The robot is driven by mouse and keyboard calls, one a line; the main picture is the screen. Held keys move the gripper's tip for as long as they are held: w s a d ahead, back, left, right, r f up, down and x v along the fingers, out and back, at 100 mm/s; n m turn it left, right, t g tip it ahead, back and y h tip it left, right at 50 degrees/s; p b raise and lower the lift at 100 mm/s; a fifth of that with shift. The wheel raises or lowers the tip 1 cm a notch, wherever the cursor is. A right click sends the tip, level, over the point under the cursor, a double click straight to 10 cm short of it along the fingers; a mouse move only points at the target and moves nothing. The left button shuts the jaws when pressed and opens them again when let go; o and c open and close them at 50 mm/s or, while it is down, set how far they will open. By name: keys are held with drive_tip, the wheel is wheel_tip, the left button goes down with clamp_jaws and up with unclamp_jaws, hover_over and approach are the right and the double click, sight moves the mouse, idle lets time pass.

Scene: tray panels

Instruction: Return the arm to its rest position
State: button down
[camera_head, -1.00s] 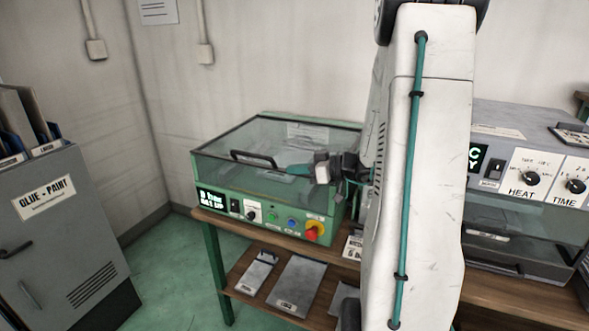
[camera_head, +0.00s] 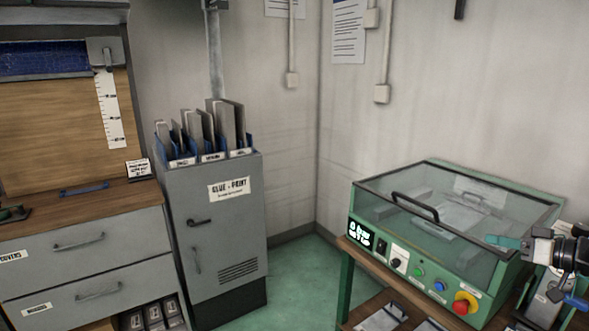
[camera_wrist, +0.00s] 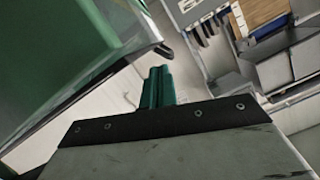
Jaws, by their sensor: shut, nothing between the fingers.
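My gripper (camera_head: 504,242) is at the right edge of the head view, in front of the right side of the green machine with a clear lid (camera_head: 425,185). Its teal fingers are shut with nothing between them. In the wrist view the fingers (camera_wrist: 157,86) show as a closed pair beyond a dark-edged grey plate. Part of my wrist shows at the right edge of the head view; most of my arm is out of view.
A grey cabinet labelled glue and paint (camera_head: 222,235) stands left of the machine. A drawer unit (camera_head: 80,245) is at far left. A red knob (camera_head: 466,303) is on the machine's front. Green floor (camera_head: 305,280) is clear between cabinet and machine.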

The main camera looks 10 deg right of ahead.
drive_tip(key=s+a+m+g, duration=0.1)
drive_tip(key=a+f+m+y, duration=0.1)
drive_tip(key=s+a+m+g, duration=0.1)
drive_tip(key=shift+s+a+f+g, duration=0.2)
drive_tip(key=shift+s+f+g, duration=0.1)
drive_tip(key=shift+f, duration=0.1)
drive_tip(key=s+a+r+g+h, duration=0.4)
drive_tip(key=s+a, duration=0.4)
drive_tip(key=a, duration=0.4)
drive_tip(key=s+a+r+n+g+h, duration=0.1)
drive_tip(key=s+a+r+g+h, duration=0.2)
drive_tip(key=s+a, duration=0.6)
drive_tip(key=a+r+g, duration=0.1)
drive_tip(key=a+g, duration=0.1)
drive_tip(key=a, duration=0.1)
drive_tip(key=shift+s+a+r+n+h, duration=0.2)
drive_tip(key=shift+n+h, duration=0.1)
drive_tip(key=shift+h, duration=0.1)
drive_tip(key=shift+d, duration=0.1)
